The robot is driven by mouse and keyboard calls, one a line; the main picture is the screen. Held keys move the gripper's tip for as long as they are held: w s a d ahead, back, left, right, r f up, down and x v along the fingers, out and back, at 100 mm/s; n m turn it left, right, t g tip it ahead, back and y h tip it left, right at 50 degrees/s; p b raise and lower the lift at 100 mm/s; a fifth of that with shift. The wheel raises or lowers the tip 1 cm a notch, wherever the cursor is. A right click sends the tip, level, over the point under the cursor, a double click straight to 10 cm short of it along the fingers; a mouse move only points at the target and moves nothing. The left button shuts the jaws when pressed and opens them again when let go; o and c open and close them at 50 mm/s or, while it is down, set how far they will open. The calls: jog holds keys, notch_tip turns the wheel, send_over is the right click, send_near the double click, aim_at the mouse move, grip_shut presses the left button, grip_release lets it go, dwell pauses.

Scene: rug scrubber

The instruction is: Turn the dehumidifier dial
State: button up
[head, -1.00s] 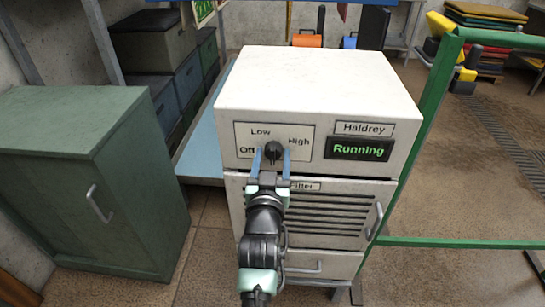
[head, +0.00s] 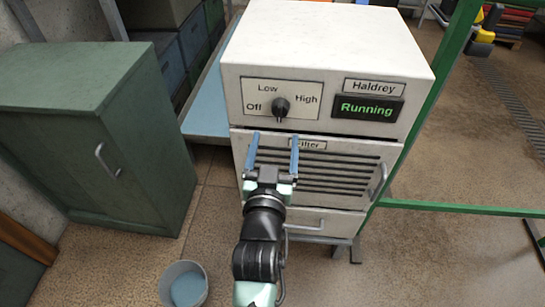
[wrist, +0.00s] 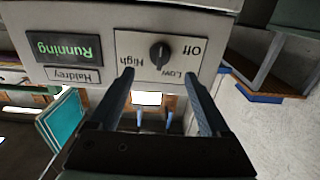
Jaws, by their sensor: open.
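The black dial (head: 280,106) sits on a pale panel on the front of the white dehumidifier (head: 325,45), with Off at its left, Low above and High at its right. Its exact pointing is too small to tell. The display (head: 367,108) beside it reads "Running" in green. My gripper (head: 274,138) is open and empty, its blue fingers spread wide below the dial in the head view. In the wrist view the machine appears upside down; the dial (wrist: 160,55) is in line with the gap between the fingertips (wrist: 159,73), apart from them.
A green cabinet (head: 90,130) stands at the left. A bucket (head: 184,285) is on the floor in front of it. A green rail frame (head: 460,207) runs along the right. Vent slats and a drawer lie below the dial.

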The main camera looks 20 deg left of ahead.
jog(key=shift+v, duration=2.05)
jog(key=w+d+r+m+t+h, duration=0.1)
jog(key=d+r+t, duration=0.25)
jog(key=r, duration=0.95)
jog(key=w+d+r+m+t+h, duration=0.15)
jog(key=d+r, duration=0.35)
jog(key=r, duration=0.9)
jog(key=s+d+r+t+h, duration=0.1)
jog(key=s+d+r+t, duration=0.15)
jog(key=s+r, duration=0.45)
jog(key=s+d+r+t+h, duration=0.2)
jog(key=s+d+r, duration=0.2)
jog(key=r, duration=0.7)
notch_tip(320, 180, up, 16)
jog(key=p, duration=1.5)
jog(key=shift+s+r+m+p, duration=0.15)
jog(key=shift+s+m+p, duration=0.1)
jog(key=shift+m+p, duration=0.15)
jog(key=shift+t+y, duration=0.25)
